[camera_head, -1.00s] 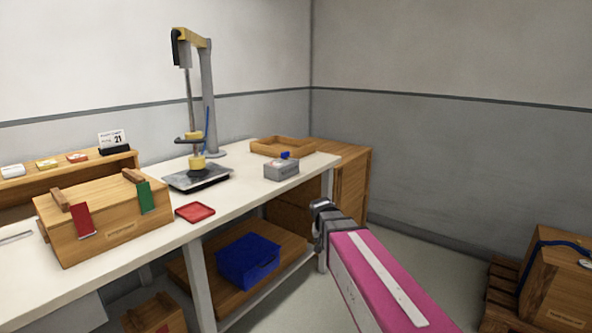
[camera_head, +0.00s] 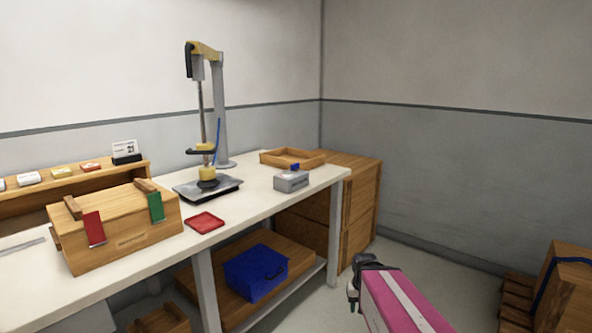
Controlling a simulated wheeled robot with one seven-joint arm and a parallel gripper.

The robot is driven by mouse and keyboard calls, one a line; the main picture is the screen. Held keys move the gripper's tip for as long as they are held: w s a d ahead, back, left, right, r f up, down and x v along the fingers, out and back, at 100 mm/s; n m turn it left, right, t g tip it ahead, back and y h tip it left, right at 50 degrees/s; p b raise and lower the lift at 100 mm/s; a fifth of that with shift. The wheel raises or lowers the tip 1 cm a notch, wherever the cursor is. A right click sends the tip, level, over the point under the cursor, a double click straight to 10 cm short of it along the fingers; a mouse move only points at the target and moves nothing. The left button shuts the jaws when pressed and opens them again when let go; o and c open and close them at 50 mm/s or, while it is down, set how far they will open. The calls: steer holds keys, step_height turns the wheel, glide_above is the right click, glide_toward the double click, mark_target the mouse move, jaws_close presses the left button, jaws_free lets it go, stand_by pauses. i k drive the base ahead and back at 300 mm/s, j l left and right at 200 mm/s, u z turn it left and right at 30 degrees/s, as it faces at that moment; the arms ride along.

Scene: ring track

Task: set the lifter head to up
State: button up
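The lifter (camera_head: 222,110) stands on the white table, a grey post with a yellow arm at its top. A thin rod hangs from the arm and carries the yellow lifter head (camera_head: 206,172) with a dark handle. The head is low, with its dark base on or just above a black and grey plate (camera_head: 222,187); I cannot tell if they touch. My gripper (camera_head: 355,293) is at the end of my pink arm, in front of the table and well away from the lifter. Its fingers are small and dark, and whether they are open is unclear.
A wooden box with red and green tags (camera_head: 128,236), a red tray (camera_head: 204,222), a grey control box with a blue knob (camera_head: 291,181) and a wooden tray (camera_head: 292,158) are on the table (camera_head: 262,209). A blue bin (camera_head: 256,275) sits on the lower shelf.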

mark_target(207, 175)
steer(key=u, duration=1.25)
steer(key=j, duration=0.15)
steer(key=u, duration=0.05)
